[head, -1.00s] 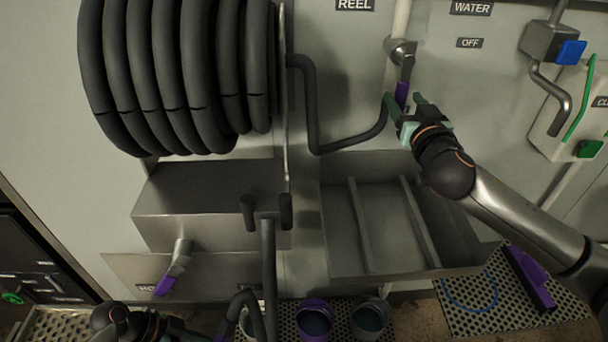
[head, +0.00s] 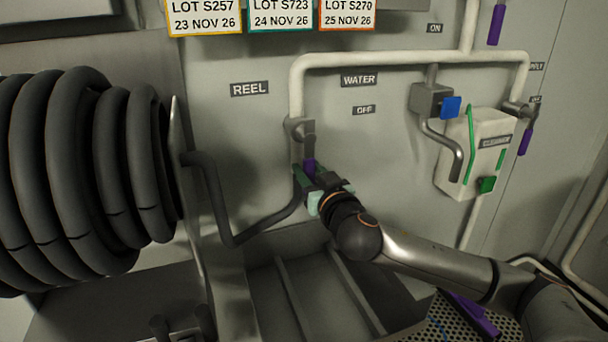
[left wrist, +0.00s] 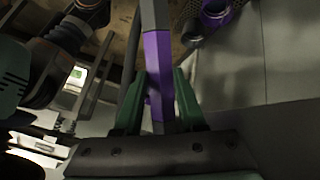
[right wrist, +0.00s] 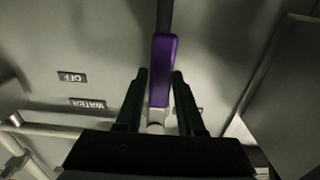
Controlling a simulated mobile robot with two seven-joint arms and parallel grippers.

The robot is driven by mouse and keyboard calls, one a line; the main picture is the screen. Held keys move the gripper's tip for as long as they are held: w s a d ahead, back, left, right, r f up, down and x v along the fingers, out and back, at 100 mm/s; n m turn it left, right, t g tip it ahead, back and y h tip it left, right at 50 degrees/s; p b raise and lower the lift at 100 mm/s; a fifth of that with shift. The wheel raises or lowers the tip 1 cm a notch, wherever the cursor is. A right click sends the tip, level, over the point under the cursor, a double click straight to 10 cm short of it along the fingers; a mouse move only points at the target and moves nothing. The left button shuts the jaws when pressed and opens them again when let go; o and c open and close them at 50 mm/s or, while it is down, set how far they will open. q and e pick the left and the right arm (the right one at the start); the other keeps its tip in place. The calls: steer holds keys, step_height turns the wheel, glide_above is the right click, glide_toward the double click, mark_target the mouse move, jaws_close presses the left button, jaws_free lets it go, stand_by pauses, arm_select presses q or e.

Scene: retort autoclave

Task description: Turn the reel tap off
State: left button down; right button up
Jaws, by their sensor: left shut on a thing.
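The reel tap (head: 300,128) sits on the white pipe below the REEL and WATER labels. Its lever points down and ends in a purple handle (head: 309,166), which also shows in the right wrist view (right wrist: 163,70). My right gripper (head: 311,176) is at this handle, with its green fingers (right wrist: 158,85) on either side. A narrow gap shows on the left of the handle, so the fingers look open around it. My left gripper (left wrist: 157,100) is shut on a purple handle (left wrist: 158,65) with a grey upper part. It is outside the head view.
A black hose reel (head: 75,175) fills the left. A grey tray (head: 270,300) is under my right arm. Lot cards (head: 282,15) hang above.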

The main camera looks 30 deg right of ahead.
jaws_close()
stand_by(1.0)
